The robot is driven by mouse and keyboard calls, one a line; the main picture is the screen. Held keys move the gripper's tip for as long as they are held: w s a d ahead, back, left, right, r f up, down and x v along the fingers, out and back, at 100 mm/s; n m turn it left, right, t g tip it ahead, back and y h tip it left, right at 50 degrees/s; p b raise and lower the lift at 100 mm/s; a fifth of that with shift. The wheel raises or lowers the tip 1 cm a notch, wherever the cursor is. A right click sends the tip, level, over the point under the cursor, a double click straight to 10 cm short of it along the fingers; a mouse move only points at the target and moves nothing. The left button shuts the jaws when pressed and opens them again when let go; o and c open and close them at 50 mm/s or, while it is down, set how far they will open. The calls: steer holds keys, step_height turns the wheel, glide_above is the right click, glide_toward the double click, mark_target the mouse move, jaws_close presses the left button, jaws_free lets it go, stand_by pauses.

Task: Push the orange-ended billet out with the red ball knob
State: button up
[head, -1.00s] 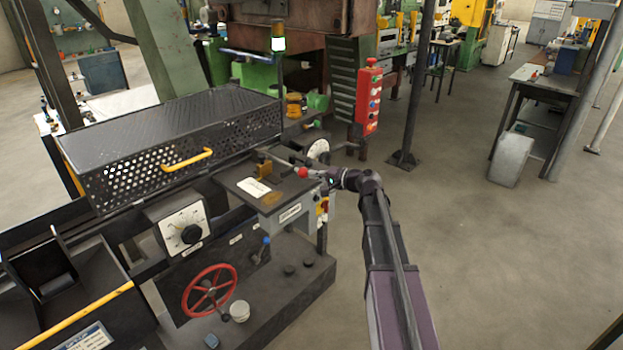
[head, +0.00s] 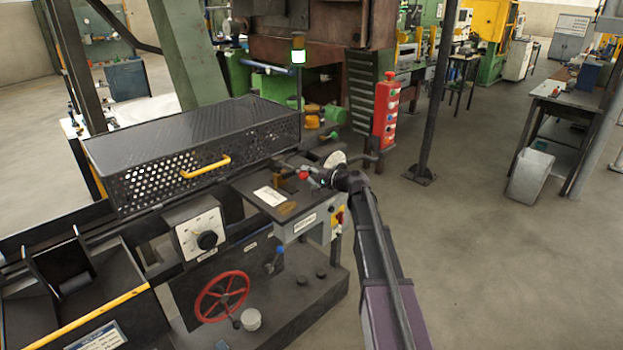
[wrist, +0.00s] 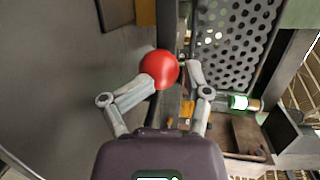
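The red ball knob (head: 303,175) sits at the end of a thin rod over the small table plate at the right end of the perforated guard box. My gripper (head: 319,177) is right at the knob, on its right side. In the wrist view, the red ball (wrist: 158,70) lies at the fingertips of my gripper (wrist: 171,77). The left fingertip appears against the ball; a small gap shows between the ball and the right fingertip. The fingers are apart. I cannot make out the orange-ended billet in any view.
The black perforated guard box (head: 150,180) with a yellow handle (head: 205,166) covers the left side. A dial (head: 206,240) and a red handwheel (head: 221,296) are on the front. A red button box (head: 385,110) hangs beyond my arm.

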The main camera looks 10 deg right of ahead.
steer(key=shift+w, duration=0.75)
jaws_close()
steer(key=shift+s+d+r, duration=0.2)
steer(key=shift+s+r, duration=0.1)
steer(key=shift+s, duration=0.2)
steer(key=shift+s+d, duration=0.3)
steer(key=shift+s, duration=0.05)
steer(key=p+v, duration=0.2)
steer(key=v, duration=1)
steer(key=shift+s+d, duration=0.15)
steer(key=shift+s, duration=0.05)
steer(key=shift+f, duration=0.1)
steer(key=s+a+f+n+g+h, duration=0.3)
steer(key=s+a+f+n+g, duration=0.15)
steer(key=s+a+f, duration=0.4)
steer(key=s+a+f+n+g+h, duration=0.3)
steer(key=s+a+f+g, duration=0.2)
steer(key=s, duration=0.6)
steer(key=s+d+f+n+g+h, duration=0.1)
steer(key=s+g+h, duration=0.1)
steer(key=s+h, duration=0.3)
steer(key=shift+s+d+f+n, duration=0.25)
steer(key=shift+s+d+n, duration=0.1)
steer(key=shift+s, duration=1.6)
